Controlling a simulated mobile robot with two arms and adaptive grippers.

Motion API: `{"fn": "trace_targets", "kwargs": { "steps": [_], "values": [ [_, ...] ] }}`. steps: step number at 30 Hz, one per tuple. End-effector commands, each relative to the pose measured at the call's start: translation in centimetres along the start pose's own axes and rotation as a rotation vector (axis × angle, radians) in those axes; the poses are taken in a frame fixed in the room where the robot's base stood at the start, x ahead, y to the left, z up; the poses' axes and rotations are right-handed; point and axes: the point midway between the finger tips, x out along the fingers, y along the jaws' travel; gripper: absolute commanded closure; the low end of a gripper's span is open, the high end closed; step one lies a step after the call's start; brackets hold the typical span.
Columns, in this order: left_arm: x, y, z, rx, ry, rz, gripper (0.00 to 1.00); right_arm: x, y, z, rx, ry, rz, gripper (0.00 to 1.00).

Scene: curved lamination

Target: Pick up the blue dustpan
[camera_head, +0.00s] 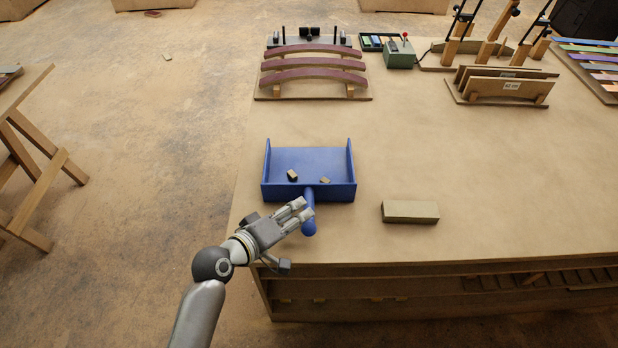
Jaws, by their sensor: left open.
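The blue dustpan (308,162) lies on the workbench near its front left corner, with its open side facing away. Two small wooden scraps lie in it. Its short round handle (309,222) points toward the bench's front edge. My left gripper (303,209) is open at the handle, with its fingers over the handle's left side. I cannot tell whether the fingers touch it. My right gripper is not in view.
A wooden block (410,212) lies to the right of the dustpan. Curved laminated strips (313,65) on a stand and upright boards (505,84) stand farther back. The bench (420,150) between is clear. A wooden trestle (38,165) stands on the left.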

Motion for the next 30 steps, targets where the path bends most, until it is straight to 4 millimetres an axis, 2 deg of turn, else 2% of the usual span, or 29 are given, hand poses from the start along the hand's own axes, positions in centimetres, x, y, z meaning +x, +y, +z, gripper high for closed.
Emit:
{"fn": "trace_targets", "kwargs": {
  "steps": [5, 15, 25, 30],
  "values": [
    [1.1, 0.1, 0.0, 0.0, -0.001, -0.001, 0.52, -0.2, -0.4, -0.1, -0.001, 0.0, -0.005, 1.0],
    [5.2, 0.1, 0.2, 0.001, -0.001, -0.001, 0.52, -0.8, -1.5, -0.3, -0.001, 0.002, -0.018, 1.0],
    [5.7, 0.0, 0.2, 0.003, 0.0, -0.002, 0.52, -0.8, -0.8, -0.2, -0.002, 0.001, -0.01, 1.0],
    [5.7, 0.0, 0.2, 0.003, -0.001, -0.002, 0.74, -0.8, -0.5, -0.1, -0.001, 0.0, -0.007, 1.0]
  ]
}}
